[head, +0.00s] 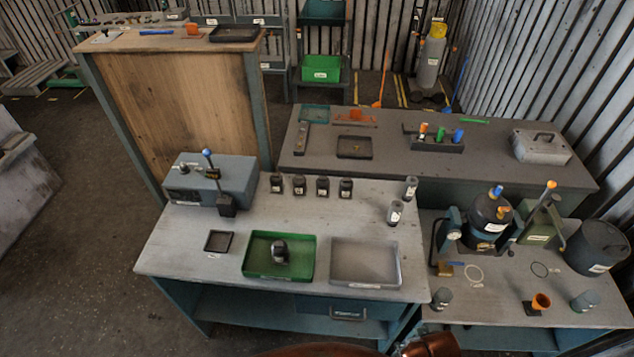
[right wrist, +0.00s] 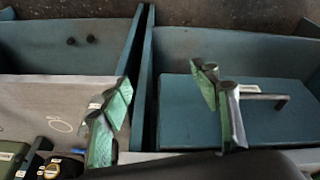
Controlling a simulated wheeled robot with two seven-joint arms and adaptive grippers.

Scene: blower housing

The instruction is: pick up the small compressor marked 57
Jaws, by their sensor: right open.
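I cannot read the number 57 on any object, so I cannot tell which one is the compressor. In the head view, several small dark labelled units stand in a row at the back of the front table, the leftmost one (head: 276,183) near the blue-grey machine (head: 210,180). A dark rounded part (head: 279,252) sits in the green tray (head: 252,268). Two grey labelled cylinders, a nearer one (head: 395,213) and a farther one (head: 410,188), stand at the right back. My right gripper (right wrist: 162,90) is open and empty in the right wrist view. My left gripper is not in view.
A grey tray (head: 390,280) lies right of the green tray; a small black tray (head: 219,241) lies left. The right table holds a dark tank (head: 486,222), a black drum (head: 597,247) and an orange funnel (head: 540,304). A drawer handle (right wrist: 262,97) shows near my right fingers.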

